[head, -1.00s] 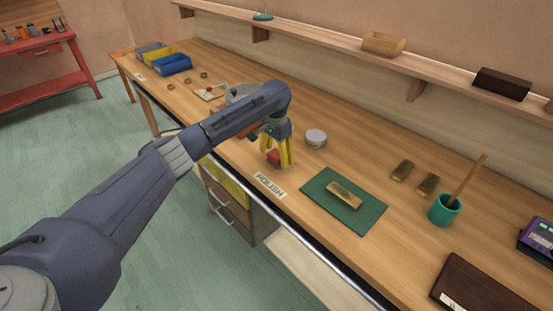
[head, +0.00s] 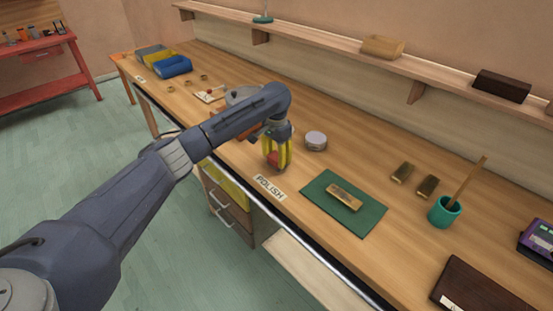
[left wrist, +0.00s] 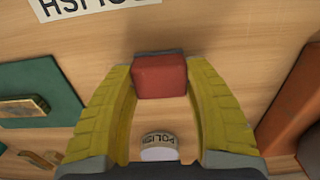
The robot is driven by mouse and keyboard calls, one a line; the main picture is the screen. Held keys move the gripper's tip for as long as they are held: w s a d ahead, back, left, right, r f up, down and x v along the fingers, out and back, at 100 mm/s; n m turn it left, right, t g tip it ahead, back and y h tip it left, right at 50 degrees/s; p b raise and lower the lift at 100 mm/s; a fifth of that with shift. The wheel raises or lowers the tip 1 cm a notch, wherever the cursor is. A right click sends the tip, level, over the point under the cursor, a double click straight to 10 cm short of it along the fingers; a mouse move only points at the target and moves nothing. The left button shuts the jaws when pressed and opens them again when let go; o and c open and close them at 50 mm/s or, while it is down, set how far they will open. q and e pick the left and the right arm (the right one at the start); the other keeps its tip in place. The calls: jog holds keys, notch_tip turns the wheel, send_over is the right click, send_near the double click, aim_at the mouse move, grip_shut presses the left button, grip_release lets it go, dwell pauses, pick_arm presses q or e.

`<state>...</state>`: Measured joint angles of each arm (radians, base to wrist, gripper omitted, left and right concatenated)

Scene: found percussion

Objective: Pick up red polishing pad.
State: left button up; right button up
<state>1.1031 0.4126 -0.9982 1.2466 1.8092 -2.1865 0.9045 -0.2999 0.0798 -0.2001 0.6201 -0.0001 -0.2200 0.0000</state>
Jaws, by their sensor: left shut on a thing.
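The red polishing pad (head: 273,158) is a small red block with a grey layer along one edge. I cannot tell whether the pad still touches the bench. My right gripper is not in view.
A round tin (head: 316,140) stands close behind the gripper. A green mat (head: 369,215) with a brass-coloured block (head: 345,197) lies to the right. A teal cup (head: 444,211) with a stick stands farther right. A brown block (left wrist: 291,118) shows at right in the wrist view.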

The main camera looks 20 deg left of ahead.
aim_at(277, 156)
pick_arm(q)
notch_tip(277, 156, up, 20)
dwell(0.7)
jog(key=o, duration=0.6)
jog(key=c, duration=0.5)
